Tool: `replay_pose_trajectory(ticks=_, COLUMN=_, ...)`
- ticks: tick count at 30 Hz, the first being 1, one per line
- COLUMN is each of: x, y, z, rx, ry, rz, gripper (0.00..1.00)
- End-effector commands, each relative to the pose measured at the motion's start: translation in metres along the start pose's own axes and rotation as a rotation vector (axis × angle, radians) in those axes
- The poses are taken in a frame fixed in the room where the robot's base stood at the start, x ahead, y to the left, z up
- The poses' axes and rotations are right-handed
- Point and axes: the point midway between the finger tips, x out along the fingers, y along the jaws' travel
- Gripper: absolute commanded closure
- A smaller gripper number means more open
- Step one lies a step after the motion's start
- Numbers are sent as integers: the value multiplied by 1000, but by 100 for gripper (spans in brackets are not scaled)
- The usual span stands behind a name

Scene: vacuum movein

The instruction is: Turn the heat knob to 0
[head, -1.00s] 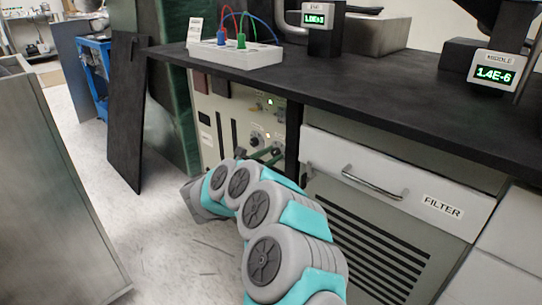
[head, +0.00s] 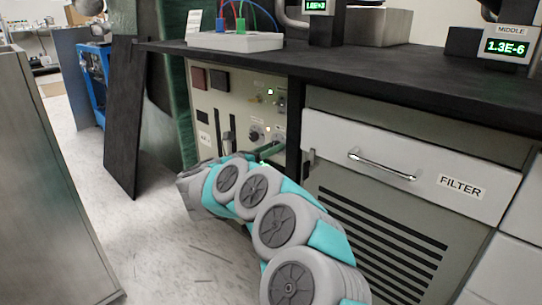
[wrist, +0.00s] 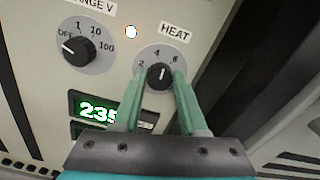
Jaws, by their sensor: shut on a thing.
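The black heat knob (wrist: 159,77) sits on a round grey dial under the HEAT label in the wrist view. Its white pointer line points up, between the marks 4 and 6. My gripper (wrist: 160,84) has one green finger on each side of the knob and is shut on it. In the head view, my gripper's green fingers (head: 271,152) reach the beige control panel (head: 232,112) under the bench. The knob is small there and partly covered.
A RANGE V knob (wrist: 76,46) and a green digital display (wrist: 99,112) are left of the heat dial. A drawer marked FILTER (head: 400,172) is right of the panel. The black bench top (head: 400,80) overhangs it. A grey cabinet (head: 50,190) stands at left.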

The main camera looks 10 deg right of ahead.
Motion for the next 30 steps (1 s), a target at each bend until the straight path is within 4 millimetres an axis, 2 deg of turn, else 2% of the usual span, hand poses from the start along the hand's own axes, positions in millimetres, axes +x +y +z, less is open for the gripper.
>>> replay_pose_trajectory(ticks=30, x=0, y=1, z=2, rx=-968, ry=0, rz=1, gripper=100)
